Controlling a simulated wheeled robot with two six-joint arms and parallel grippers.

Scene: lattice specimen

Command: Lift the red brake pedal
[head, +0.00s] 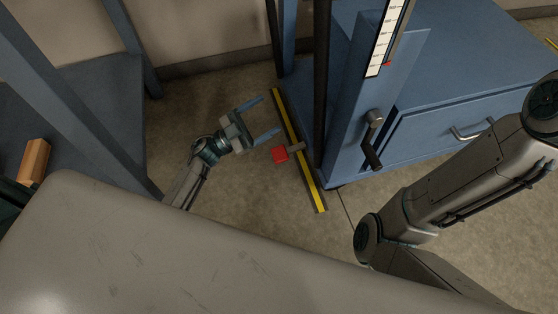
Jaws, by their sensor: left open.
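The red brake pedal (280,154) is a small red block on a short grey-brown bar. It sticks out to the left from the foot of the blue machine, low near the floor. My left gripper (270,117) is open and empty, with its two bluish fingers pointing right. It is just up and left of the pedal in the picture, and the lower finger is close above the red block. I cannot tell whether they touch or how their heights compare. My right arm (450,185) comes in from the right, but its gripper is out of view.
The blue machine (415,95) has a drawer handle (472,131), a crank (373,140) and a scale. A yellow-and-black strip (298,150) lies along its base. A blue bench (95,100) with an orange-brown block (33,161) stands left. Bare floor (190,110) lies between.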

